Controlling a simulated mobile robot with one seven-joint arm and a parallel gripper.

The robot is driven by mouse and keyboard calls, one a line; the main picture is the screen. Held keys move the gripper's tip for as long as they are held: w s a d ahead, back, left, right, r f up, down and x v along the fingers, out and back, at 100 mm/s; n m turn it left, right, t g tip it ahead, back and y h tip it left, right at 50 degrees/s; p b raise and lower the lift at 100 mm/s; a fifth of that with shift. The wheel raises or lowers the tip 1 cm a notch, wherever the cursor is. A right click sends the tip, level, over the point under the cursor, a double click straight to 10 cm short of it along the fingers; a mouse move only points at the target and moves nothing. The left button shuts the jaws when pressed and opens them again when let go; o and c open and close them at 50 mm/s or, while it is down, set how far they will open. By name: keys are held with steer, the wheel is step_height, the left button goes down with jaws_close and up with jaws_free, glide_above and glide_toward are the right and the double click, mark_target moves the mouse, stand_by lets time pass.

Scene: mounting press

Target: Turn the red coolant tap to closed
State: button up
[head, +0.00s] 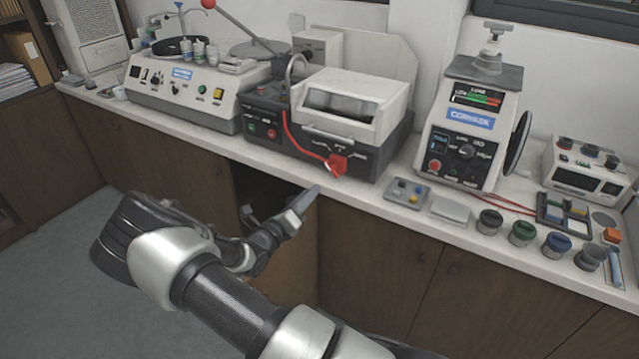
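The red coolant tap (337,164) is on the lower front of the middle machine (380,135), which has a white hood. A red hose (290,125) runs down the machine's front to the tap. I cannot tell the handle's exact setting. My gripper (308,197) is below and left of the tap in the picture, in front of the bench edge, and points up and right. It appears apart from the tap. One pale finger shows clearly; the other is not clear, so its opening cannot be told. I see nothing held in it.
A cabinet opening (262,188) is dark behind my gripper, under the bench top (400,203). A grey control unit (190,88) is left, and a tall press (468,130) right.

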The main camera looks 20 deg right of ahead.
steer(key=v, duration=0.6)
steer(key=shift+s+a, duration=0.15)
steer(key=shift+a, duration=0.05)
